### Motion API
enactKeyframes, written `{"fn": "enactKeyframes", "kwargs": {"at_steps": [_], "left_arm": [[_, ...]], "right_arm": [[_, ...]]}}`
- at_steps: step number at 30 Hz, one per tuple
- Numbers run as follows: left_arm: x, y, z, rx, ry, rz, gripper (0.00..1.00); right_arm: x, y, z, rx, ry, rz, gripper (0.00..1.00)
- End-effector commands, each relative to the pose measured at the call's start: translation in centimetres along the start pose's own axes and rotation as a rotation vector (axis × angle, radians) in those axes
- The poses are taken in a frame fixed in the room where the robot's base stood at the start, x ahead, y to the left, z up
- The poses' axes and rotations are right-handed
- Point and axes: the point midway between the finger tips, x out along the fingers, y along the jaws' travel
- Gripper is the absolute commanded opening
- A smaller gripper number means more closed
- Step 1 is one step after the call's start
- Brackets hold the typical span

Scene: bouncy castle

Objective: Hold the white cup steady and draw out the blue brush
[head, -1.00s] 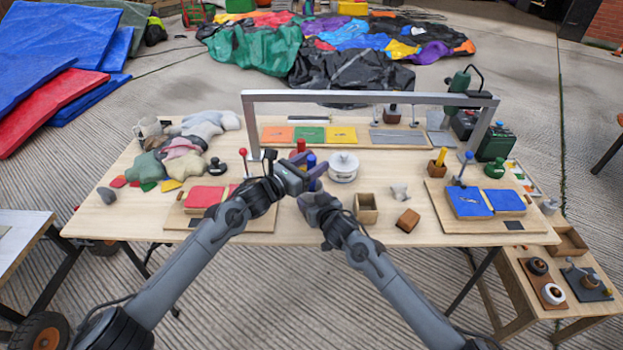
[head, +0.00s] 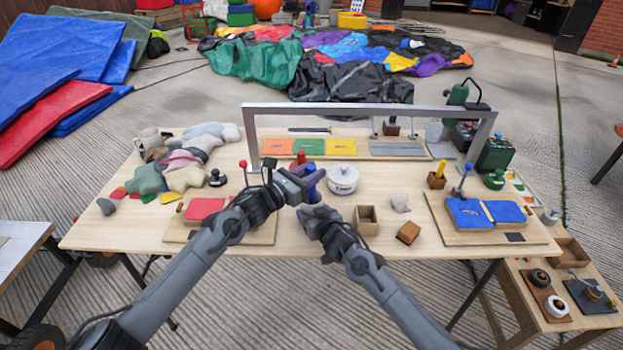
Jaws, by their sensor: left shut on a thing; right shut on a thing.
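The blue brush (head: 311,189) stands upright between my two grippers in the middle of the table. My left gripper (head: 309,180) is shut on its upper part. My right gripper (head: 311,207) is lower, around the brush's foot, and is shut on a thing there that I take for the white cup. The cup itself is hidden by the gripper. I cannot tell how far the brush sits in it.
A white lidded pot (head: 343,181) stands close to the right of the grippers. A red-handled thing (head: 301,158) is just behind. A grey frame (head: 370,111) spans the table behind them. An open wooden box (head: 367,221) and a wooden block (head: 408,233) lie to the right.

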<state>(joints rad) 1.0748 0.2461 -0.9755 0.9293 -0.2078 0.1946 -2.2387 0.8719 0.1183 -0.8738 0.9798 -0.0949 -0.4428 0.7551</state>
Motion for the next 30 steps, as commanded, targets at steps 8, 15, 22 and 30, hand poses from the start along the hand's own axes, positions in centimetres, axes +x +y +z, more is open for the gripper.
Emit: {"fn": "enactKeyframes", "kwargs": {"at_steps": [8, 15, 22, 30], "left_arm": [[0.0, 0.0, 5.2, 0.005, -0.007, -0.001, 0.00], [0.0, 0.0, 8.1, 0.002, -0.005, -0.001, 0.00], [0.0, 0.0, 8.9, 0.001, -0.003, 0.000, 0.00], [0.0, 0.0, 8.9, 0.001, -0.003, 0.000, 0.00]], "right_arm": [[0.0, 0.0, 0.1, 0.000, -0.002, 0.001, 0.33], [0.0, 0.0, 0.1, 0.000, -0.002, 0.001, 0.33], [0.0, 0.1, 0.1, 0.000, -0.002, 0.001, 0.33], [0.0, 0.1, 0.1, 0.000, -0.002, 0.001, 0.81]]}}
